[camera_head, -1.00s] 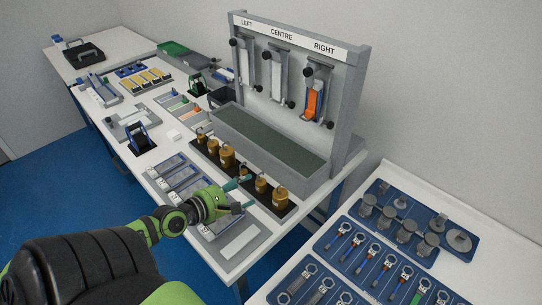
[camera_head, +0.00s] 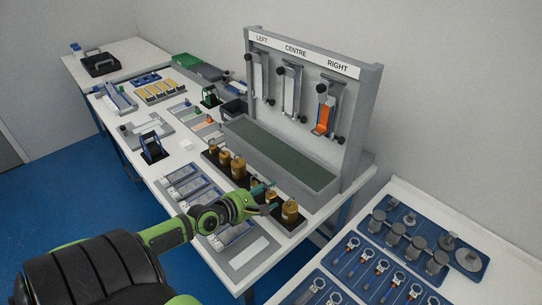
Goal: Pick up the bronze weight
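Several bronze weights of graded size stand in a row on a dark tray. The small ones (camera_head: 213,148) are at the far end, a larger one (camera_head: 238,168) is mid-row, and another large one (camera_head: 290,211) stands at the near end. My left gripper (camera_head: 265,198) reaches in from the left, open, its teal fingertips apart at the near half of the row. A bronze weight (camera_head: 271,196) shows at the fingertips; I cannot tell whether they touch it. The gripper partly hides the weights beside it. My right gripper is not in view.
A grey stand (camera_head: 362,120) labelled LEFT, CENTRE, RIGHT rises behind the row, with a green-topped trough (camera_head: 275,150) in front. Grey test blocks (camera_head: 190,187) lie left of the row. A second table at right holds a blue tray (camera_head: 470,275) of metal parts.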

